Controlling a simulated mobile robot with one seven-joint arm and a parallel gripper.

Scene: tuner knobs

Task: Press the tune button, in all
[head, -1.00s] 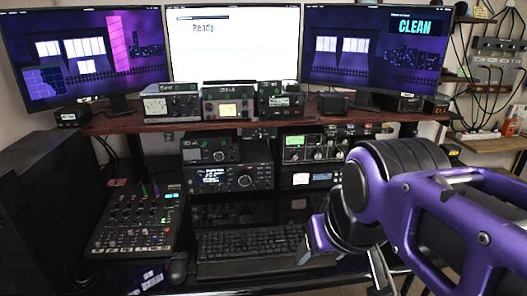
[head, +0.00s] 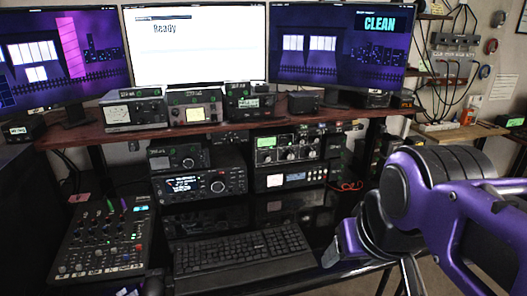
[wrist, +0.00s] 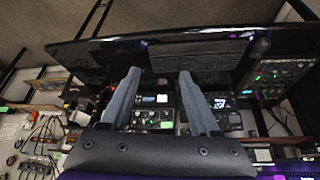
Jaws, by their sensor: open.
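A tuner-like unit with a green-lit meter and several knobs (head: 285,149) sits under the wooden shelf, right of centre. I cannot make out a tune button or its label. A unit with a small display (head: 290,179) is below it. In the wrist view, which looks upside down, a knobbed unit (wrist: 152,119) shows between my fingers, but farther away. My gripper (wrist: 160,75) is open, with two grey-blue fingers apart and nothing between them. In the head view my gripper is at lower right, in front of the desk and apart from the units.
A keyboard (head: 240,249) lies in front of the radios, with a mixer (head: 103,238) to its left. More radios (head: 200,183) stand left of the tuner-like unit. A wooden shelf (head: 240,124) above carries small devices and monitors. Cables hang at the right wall.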

